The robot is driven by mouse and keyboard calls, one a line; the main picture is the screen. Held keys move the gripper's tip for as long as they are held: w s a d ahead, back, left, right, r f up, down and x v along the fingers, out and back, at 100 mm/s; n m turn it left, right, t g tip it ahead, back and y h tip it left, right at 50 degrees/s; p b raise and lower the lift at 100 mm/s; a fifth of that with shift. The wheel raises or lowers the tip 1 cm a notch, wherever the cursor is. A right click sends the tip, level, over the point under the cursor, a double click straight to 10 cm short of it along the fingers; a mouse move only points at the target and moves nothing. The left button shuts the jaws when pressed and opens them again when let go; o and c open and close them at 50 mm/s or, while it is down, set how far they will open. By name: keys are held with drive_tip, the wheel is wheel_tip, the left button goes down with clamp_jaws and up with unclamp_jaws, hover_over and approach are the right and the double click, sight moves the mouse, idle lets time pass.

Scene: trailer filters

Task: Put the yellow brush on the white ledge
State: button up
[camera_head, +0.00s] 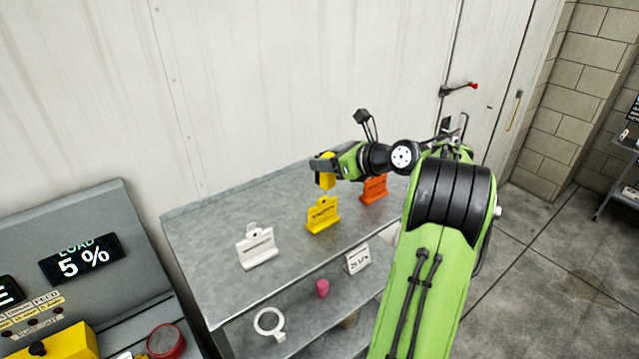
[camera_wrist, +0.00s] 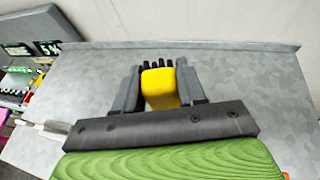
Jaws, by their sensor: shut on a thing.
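My gripper (camera_head: 324,163) is shut on the yellow brush (camera_head: 328,181) and holds it above the shelf top, over the area behind the yellow ledge (camera_head: 323,216). In the wrist view, the brush (camera_wrist: 161,88) sits between both fingers of my gripper (camera_wrist: 158,92), with dark bristles at its far end. The white ledge (camera_head: 257,249) stands on the shelf top in the head view, to the left of and nearer than my gripper. Nothing is seen resting on it. A white piece at the left edge of the wrist view is probably this ledge (camera_wrist: 48,128).
An orange ledge (camera_head: 374,190) stands to the right on the metal shelf (camera_head: 205,222). A lower shelf holds a pink piece (camera_head: 322,288), a white ring (camera_head: 269,322) and a small sign (camera_head: 358,260). A grey console (camera_head: 100,225) is at left. A pale wall is behind.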

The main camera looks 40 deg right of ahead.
wheel_tip(320, 180, down, 4)
drive_tip(key=shift+w+a+r+b, duration=0.1)
drive_tip(key=shift+w+b, duration=0.05)
drive_tip(key=shift+b, duration=0.2)
drive_tip(key=o, duration=1.2)
drive_tip(key=shift+c, duration=0.2)
